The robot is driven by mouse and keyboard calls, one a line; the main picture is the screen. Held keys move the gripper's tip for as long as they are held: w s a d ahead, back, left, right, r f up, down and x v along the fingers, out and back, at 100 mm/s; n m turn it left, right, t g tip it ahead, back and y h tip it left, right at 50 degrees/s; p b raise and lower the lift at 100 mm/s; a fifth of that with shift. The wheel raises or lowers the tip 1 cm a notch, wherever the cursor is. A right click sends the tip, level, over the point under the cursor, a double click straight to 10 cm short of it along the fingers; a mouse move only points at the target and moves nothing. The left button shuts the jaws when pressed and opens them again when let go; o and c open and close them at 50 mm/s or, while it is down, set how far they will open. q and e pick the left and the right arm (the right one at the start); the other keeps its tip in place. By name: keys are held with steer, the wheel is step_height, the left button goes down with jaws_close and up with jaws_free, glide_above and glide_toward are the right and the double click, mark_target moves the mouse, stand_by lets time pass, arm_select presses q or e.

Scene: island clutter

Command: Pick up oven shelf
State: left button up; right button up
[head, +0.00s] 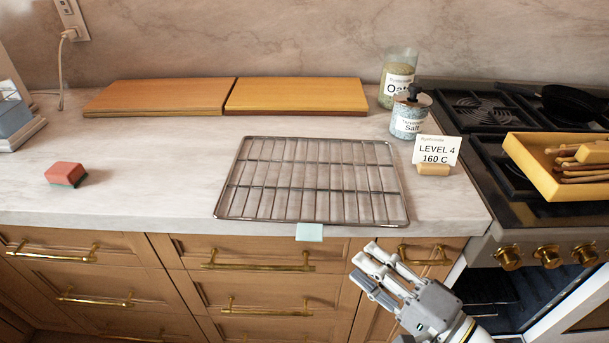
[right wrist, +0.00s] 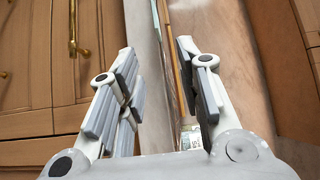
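The oven shelf (head: 312,191), a dark metal wire rack, lies flat on the pale marble counter, its near edge close to the counter's front edge. A pale green tab (head: 309,232) shows at the middle of that front edge. My right gripper (head: 364,264) is in front of the drawers, below and right of the tab, apart from the shelf. In the right wrist view its fingers (right wrist: 157,55) are spread with nothing held between them. The counter edge shows beyond them; I cannot clearly make out the shelf there. My left gripper is not in view.
Two wooden boards (head: 295,95) lie at the back. An oats jar (head: 397,78), salt jar (head: 410,116) and "LEVEL 4 160 C" card (head: 436,151) stand right of the shelf. A red-green sponge (head: 66,174) lies left. The stove holds a yellow utensil tray (head: 540,170).

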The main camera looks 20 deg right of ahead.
steer(key=p, duration=0.6)
glide_toward(311, 221)
steer(key=w, duration=0.2)
steer(key=w+a+p, duration=0.1)
steer(key=w+a, duration=0.1)
steer(key=shift+w+a+f+p, duration=0.1)
steer(key=shift+w+a+p, duration=0.2)
steer(key=shift+w+p, duration=0.1)
steer(key=shift+w+a+f, duration=0.2)
steer(key=shift+w+a, duration=0.05)
steer(key=shift+w, duration=0.1)
steer(key=shift+c, duration=0.3)
jaws_close()
